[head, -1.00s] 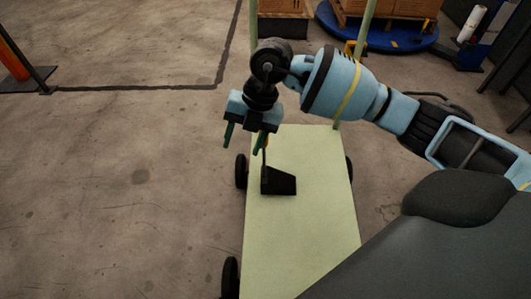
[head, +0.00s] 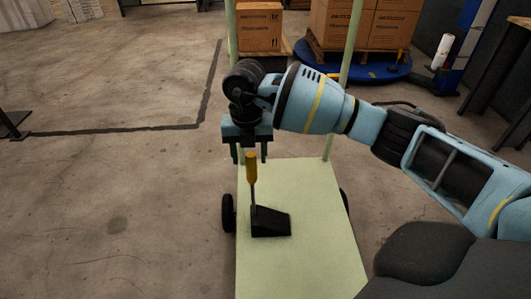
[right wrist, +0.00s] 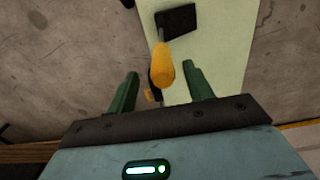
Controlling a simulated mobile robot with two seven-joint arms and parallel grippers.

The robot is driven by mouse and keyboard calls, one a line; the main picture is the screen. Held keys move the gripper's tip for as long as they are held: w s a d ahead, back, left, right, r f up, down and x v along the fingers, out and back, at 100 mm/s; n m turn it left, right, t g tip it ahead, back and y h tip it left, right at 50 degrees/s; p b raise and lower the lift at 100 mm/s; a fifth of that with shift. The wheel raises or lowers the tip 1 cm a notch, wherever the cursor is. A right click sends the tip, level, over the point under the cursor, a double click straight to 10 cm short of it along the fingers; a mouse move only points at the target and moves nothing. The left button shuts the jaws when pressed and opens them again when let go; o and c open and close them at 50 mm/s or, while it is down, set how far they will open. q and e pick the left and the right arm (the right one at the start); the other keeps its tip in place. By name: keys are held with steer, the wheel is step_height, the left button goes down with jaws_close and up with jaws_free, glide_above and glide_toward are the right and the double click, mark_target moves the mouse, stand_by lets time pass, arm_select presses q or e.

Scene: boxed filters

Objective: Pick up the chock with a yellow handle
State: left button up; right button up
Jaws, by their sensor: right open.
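The chock (head: 271,222) is a black wedge lying on the pale green cart (head: 315,200). Its thin rod stands upright and ends in a yellow handle (head: 251,166). My right gripper (head: 249,158) is open, fingers pointing down, above and around the level of the handle's top in the head view. In the right wrist view the yellow handle (right wrist: 163,64) stands just beyond the two green fingertips (right wrist: 161,76), roughly midway between them and not held. The black wedge also shows there (right wrist: 177,20). My left gripper is not in view.
The cart has upright pale green posts (head: 344,95) at its far end and black wheels (head: 228,212). Cardboard boxes (head: 362,30) stand behind on a pallet over a blue round base (head: 370,72). The floor left of the cart is open.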

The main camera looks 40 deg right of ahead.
mark_target(251, 166)
steer(key=shift+d+f+b, duration=0.2)
steer(key=shift+f+b, duration=1.25)
steer(key=shift+f, duration=1.15)
steer(key=shift+r, duration=0.1)
steer(key=shift+c, duration=0.2)
steer(key=c, duration=0.9)
steer(key=shift+r, duration=0.1)
jaws_close()
